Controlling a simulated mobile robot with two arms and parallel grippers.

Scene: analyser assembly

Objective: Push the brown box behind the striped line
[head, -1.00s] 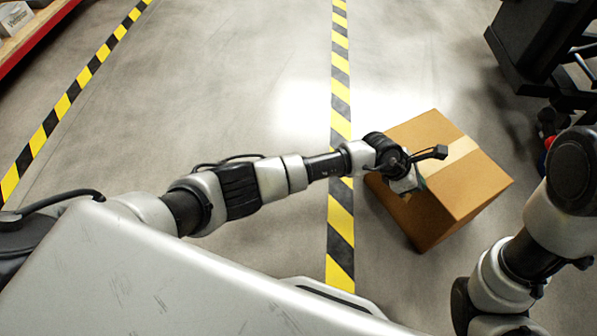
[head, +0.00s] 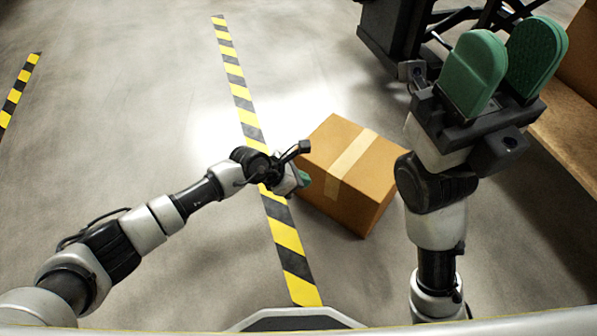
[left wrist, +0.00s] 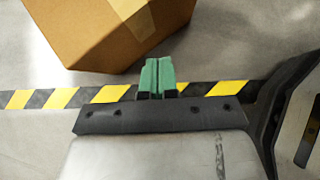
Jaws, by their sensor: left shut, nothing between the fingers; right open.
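The brown box (head: 375,185), closed with a strip of tan tape, sits on the floor just right of the yellow-and-black striped line (head: 285,236) in the head view. My left gripper (head: 305,180) is shut and empty, low at the box's left side. The left wrist view shows its green fingers (left wrist: 157,77) together over the striped line (left wrist: 62,98), close to the box (left wrist: 95,30); I cannot tell if they touch. My right gripper (head: 505,65) is raised at the right, open and empty, with its green fingers apart.
A second striped line (head: 18,90) runs along the far left. Dark equipment (head: 395,30) stands on the floor behind the box, and a brown wooden surface (head: 570,125) lies at the right edge. The floor left of the near line is clear.

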